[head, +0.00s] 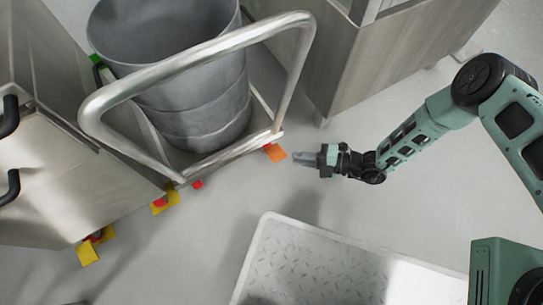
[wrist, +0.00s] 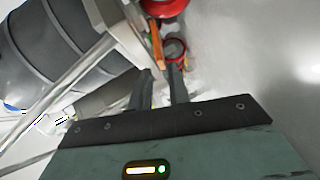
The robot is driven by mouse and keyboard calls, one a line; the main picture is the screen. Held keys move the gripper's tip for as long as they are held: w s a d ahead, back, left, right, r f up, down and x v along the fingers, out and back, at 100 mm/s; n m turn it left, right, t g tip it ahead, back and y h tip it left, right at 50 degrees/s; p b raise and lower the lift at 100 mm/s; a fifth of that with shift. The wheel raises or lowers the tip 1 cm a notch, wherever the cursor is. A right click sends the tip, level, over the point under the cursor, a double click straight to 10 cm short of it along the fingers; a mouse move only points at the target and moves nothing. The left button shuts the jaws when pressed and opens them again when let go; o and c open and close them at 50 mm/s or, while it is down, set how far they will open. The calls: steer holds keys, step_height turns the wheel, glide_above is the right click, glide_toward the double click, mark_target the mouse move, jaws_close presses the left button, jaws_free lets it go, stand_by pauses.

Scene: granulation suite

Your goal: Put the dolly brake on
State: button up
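The dolly (head: 232,157) stands at the upper middle of the head view, with a bent metal push handle (head: 190,60) and a grey drum (head: 205,110) on it. An orange brake pedal (head: 275,153) sticks out at its near right corner, beside a red caster part. In the wrist view the orange pedal (wrist: 157,45) shows edge-on just beyond the fingertips, between red caster parts (wrist: 176,50). My gripper (head: 298,157) is just right of the pedal, pointing at it. In the wrist view my gripper (wrist: 162,75) has its fingers apart with nothing between them. Contact with the pedal cannot be told.
A metal cabinet (head: 70,180) with black handles and yellow caster pedals (head: 88,250) stands at left. Another cabinet (head: 330,60) stands behind the dolly. A white tread-plate platform (head: 310,265) lies in front. Grey floor is clear between it and the dolly.

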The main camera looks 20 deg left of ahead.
mark_target(272, 155)
steer(key=b+x, duration=0.3)
steer(key=x, duration=0.6)
steer(key=shift+a, duration=0.35)
jaws_close()
